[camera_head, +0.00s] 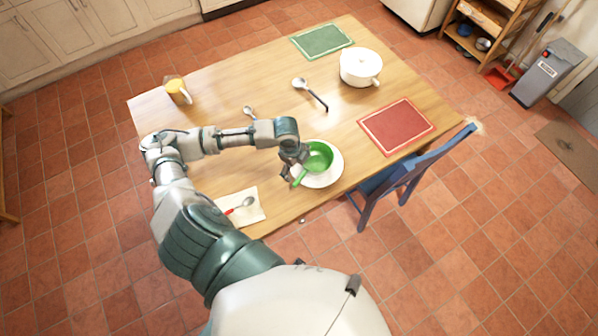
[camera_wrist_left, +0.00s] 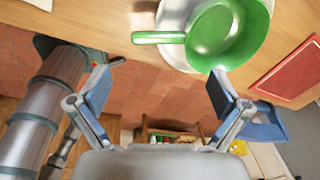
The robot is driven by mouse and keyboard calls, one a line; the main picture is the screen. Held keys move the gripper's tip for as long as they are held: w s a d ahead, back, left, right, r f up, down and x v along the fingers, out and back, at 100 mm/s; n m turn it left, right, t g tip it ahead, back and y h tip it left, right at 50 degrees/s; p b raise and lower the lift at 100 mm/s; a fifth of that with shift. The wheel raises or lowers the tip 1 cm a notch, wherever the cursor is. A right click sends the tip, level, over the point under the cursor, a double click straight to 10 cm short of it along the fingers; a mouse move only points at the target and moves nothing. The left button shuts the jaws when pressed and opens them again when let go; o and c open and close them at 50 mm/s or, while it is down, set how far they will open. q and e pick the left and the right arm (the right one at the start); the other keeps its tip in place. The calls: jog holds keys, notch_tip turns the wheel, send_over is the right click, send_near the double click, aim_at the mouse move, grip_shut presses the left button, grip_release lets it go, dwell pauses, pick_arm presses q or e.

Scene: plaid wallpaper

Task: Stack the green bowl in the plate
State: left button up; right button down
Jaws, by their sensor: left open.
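The green bowl (camera_head: 319,157), which has a handle, sits on the white plate (camera_head: 336,177) near the table's front edge. The wrist view shows the bowl (camera_wrist_left: 228,32) upright over the plate (camera_wrist_left: 172,20), with its handle pointing left. My left gripper (camera_head: 292,167) is just left of the bowl in the head view. In the wrist view my left gripper (camera_wrist_left: 158,88) is open, with nothing between its fingers; the bowl and its handle lie beyond the fingertips. Part of the plate is hidden under the bowl. My right gripper is not in view.
A red mat (camera_head: 397,126) lies right of the plate, with a blue chair (camera_head: 408,178) at the table edge. A white pot (camera_head: 360,67), a green mat (camera_head: 321,40), a ladle (camera_head: 310,92) and a mug (camera_head: 177,90) stand farther back. A napkin (camera_head: 246,212) lies front left.

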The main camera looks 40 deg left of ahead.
pick_arm(q)
jog(key=r, duration=0.4)
jog(key=shift+s+a, duration=0.2)
jog(key=shift+s, duration=0.05)
